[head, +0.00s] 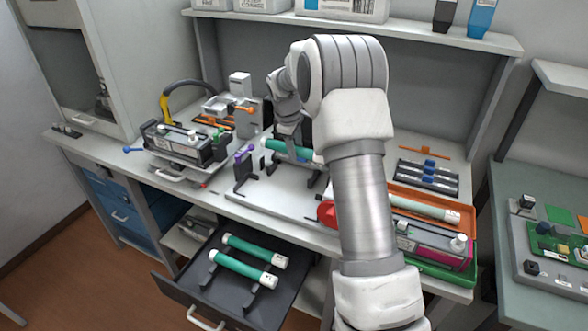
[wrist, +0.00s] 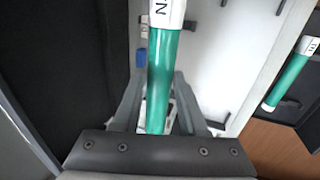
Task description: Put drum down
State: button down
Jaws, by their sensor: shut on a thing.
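My gripper (head: 289,136) is shut on a green drum (head: 280,148) with a white end cap, above the white work board (head: 270,197) on the bench. In the wrist view the drum (wrist: 163,80) runs lengthwise between the fingers of my gripper (wrist: 158,108), its lettered white cap at the top. Dark supports (head: 243,170) stand on the board near the drum. I cannot tell whether the drum touches them. My arm hides part of the drum and the board. Two similar green drums (head: 243,268) lie on dark cradles in the open drawer (head: 200,275).
A black cartridge unit (head: 180,148) stands left of the board. To the right, an orange tray (head: 402,197) holds a pale roller (head: 425,208), with another cartridge (head: 435,243) in front. A shelf (head: 430,33) runs above the back. The open drawer juts out below the bench.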

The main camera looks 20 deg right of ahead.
jog(key=shift+f, duration=3.25)
jog(key=shift+f, duration=0.1)
jog(key=shift+f, duration=0.15)
jog(key=shift+c, duration=2.2)
grip_release()
